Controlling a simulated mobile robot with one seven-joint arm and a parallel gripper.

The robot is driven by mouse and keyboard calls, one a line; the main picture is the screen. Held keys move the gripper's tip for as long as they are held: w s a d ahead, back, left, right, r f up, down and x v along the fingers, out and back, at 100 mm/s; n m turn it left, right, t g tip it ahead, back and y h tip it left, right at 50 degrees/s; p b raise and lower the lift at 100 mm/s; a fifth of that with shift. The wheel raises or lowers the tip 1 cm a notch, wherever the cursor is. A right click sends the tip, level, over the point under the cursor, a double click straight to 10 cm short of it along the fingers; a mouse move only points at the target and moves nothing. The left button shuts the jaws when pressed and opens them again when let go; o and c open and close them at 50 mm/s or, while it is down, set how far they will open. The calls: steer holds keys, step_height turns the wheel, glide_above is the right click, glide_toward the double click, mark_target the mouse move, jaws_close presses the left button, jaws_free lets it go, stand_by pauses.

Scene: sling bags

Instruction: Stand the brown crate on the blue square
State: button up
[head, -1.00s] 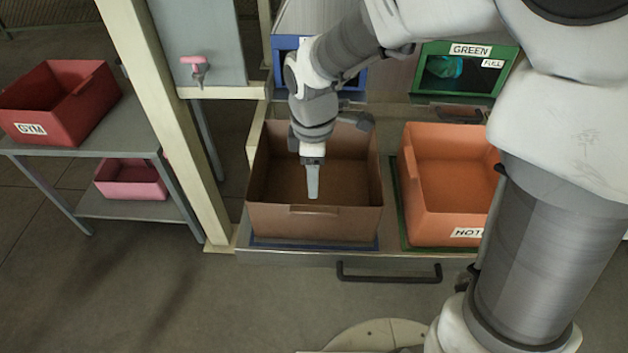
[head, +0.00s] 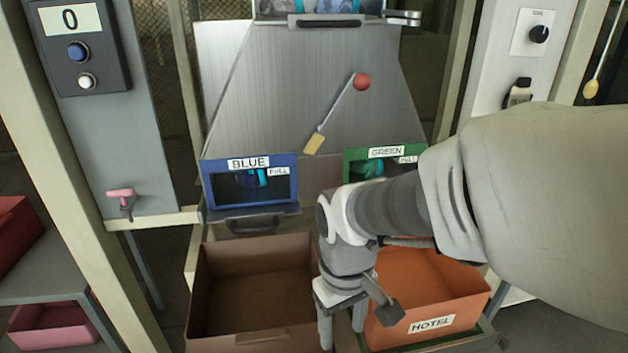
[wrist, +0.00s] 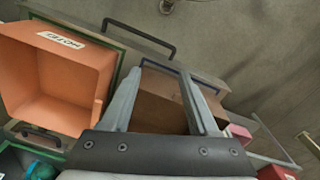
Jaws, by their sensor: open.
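The brown crate (head: 255,283) stands upright and empty at lower centre in the head view, its front cut by the frame edge. It also shows between and beyond my fingers in the wrist view (wrist: 160,103). A thin dark blue strip along its edge in the wrist view looks like the rim of the blue square (wrist: 160,67); the crate hides the rest. My gripper (head: 342,331) is open and points down near the brown crate's right side, by the orange crate. I see nothing held, and cannot tell whether a finger touches the crate.
The orange HOTEL crate (head: 425,290) stands close on the right, on a green base. The blue-framed BLUE bin (head: 250,183) and the GREEN bin (head: 384,166) are behind. A post (head: 75,190) and a shelf with red and pink crates (head: 52,325) are left.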

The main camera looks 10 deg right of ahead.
steer(key=s+d+r+m+t, duration=0.1)
steer(key=s+r+m+t, duration=0.2)
steer(key=r, duration=0.8)
steer(key=t, duration=0.2)
steer(key=shift+d+r+t, duration=0.3)
steer(key=shift+s, duration=0.15)
step_height(320, 180, up, 13)
steer(key=p, duration=1.2)
steer(key=shift+f+p, duration=0.2)
steer(key=shift+p, duration=0.1)
